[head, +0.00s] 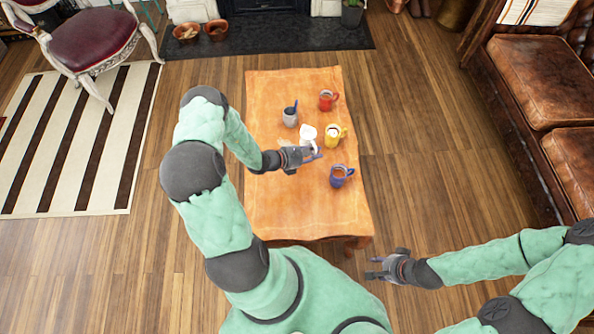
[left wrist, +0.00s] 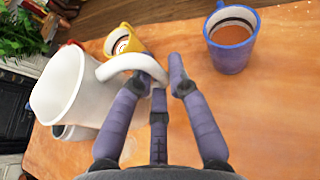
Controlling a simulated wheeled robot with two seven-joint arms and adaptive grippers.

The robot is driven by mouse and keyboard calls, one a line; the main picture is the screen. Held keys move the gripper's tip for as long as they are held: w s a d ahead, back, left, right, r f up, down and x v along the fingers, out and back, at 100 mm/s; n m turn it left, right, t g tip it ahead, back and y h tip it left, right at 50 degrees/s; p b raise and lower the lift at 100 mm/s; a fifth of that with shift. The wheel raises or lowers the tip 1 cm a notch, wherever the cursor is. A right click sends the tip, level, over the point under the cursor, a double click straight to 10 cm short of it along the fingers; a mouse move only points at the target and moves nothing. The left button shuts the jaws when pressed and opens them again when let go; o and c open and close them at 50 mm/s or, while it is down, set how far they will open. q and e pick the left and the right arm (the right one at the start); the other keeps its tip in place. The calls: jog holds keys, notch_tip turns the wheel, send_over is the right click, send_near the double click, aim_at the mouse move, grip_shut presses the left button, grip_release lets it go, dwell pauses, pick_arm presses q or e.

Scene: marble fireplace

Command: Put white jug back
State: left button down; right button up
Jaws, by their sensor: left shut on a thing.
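The white jug (head: 308,133) is over the middle of the low wooden table (head: 270,205). In the left wrist view the white jug (left wrist: 72,90) is at the left, with its looped handle between my fingers. My left gripper (head: 313,154) is shut on this handle, and its fingers also show in the left wrist view (left wrist: 165,90). I cannot tell whether the jug's base touches the table. My right gripper (head: 374,267) is open and empty, off the table's front right corner.
A yellow mug (head: 332,138) is close right of the jug. A blue mug (head: 338,177) is nearer, a red mug (head: 326,101) farther back. A grey cup (head: 290,118) stands behind left. The table's front left is clear. A leather sofa (head: 540,80) is at right.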

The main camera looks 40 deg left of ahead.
pick_arm(q)
jog(key=s+a+f+b, duration=0.1)
jog(key=f, duration=0.1)
jog(key=s+a+f+b, duration=0.1)
jog(key=s+f, duration=0.1)
jog(key=s+a+f+b, duration=0.1)
jog(key=f, duration=0.1)
jog(key=shift+s+a, duration=0.3)
jog(key=shift+a, duration=0.05)
jog(key=f+b, duration=0.1)
jog(key=f, duration=0.1)
jog(key=f+b, duration=0.1)
jog(key=shift+s+a+f, duration=0.15)
jog(key=shift+s+f, duration=0.05)
jog(key=shift+f, duration=0.15)
jog(key=shift+r, duration=0.1)
jog(key=c, duration=1.2)
grip_release()
